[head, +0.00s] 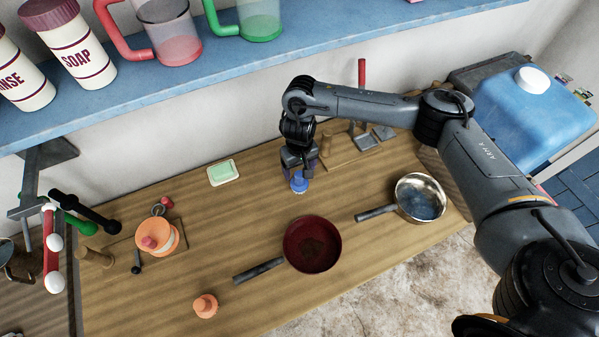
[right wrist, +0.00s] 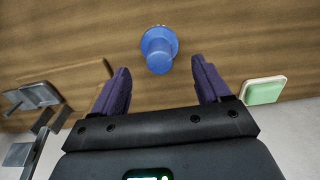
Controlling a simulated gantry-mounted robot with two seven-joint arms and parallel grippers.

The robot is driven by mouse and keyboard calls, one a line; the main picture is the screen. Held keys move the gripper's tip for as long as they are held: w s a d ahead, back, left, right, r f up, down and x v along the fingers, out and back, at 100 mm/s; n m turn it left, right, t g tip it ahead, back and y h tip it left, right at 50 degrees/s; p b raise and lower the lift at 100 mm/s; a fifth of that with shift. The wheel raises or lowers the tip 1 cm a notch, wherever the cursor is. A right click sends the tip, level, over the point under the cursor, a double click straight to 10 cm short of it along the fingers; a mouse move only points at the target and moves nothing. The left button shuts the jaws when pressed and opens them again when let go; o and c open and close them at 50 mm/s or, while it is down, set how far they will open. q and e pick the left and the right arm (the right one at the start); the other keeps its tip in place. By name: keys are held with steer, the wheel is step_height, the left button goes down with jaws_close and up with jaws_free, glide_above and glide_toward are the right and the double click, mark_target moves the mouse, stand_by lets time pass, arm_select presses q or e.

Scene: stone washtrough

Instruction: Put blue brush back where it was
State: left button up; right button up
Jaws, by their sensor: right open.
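The blue brush (head: 299,184) stands on the wooden counter, below my right gripper (head: 299,165) in the head view. In the right wrist view the blue brush (right wrist: 158,50) shows as a round base with a narrower knob, just beyond the fingertips and roughly between them. My right gripper (right wrist: 160,75) is open, with its two purple fingers apart and nothing between them. My left gripper is not in view.
A dark red pan (head: 312,245) and a steel pot (head: 420,198) stand nearer the front. Green soap (head: 223,172) lies left of the brush. A wooden stand with a red-tipped post (head: 361,75) is behind right. An orange brush (head: 205,306) stands front left. A blue shelf (head: 250,60) runs above.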

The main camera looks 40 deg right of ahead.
step_height(320, 180, up, 4)
steer(key=shift+p, duration=0.45)
steer(key=shift+a, duration=0.1)
steer(key=s+a+f+n+t+y, duration=0.1)
steer(key=a+f+n+y, duration=0.15)
steer(key=a, duration=0.75)
steer(key=s+a+f+n+t+y, duration=0.1)
steer(key=s+a+f+n, duration=0.2)
steer(key=a, duration=0.6)
steer(key=s+a+r+n+t+y, duration=0.1)
steer(key=a+r+n+t+y, duration=0.15)
steer(key=a, duration=0.35)
steer(key=s+a+r+n+t+y, duration=0.1)
steer(key=s+a+r+t, duration=0.15)
steer(key=a, duration=0.45)
steer(key=s+d+f+m+g+h, duration=0.1)
steer(key=s+d+h, duration=0.2)
steer(key=s+d, duration=0.4)
steer(key=s+d+f+m+g+h, duration=0.1)
steer(key=s+d+m+g+h, duration=0.1)
steer(key=s+d, duration=0.6)
steer(key=d+h, duration=0.1)
steer(key=d, duration=0.6)
steer(key=shift+s+d+m+h, duration=0.15)
steer(key=shift+d+m+h, duration=0.15)
steer(key=shift+h, duration=0.1)
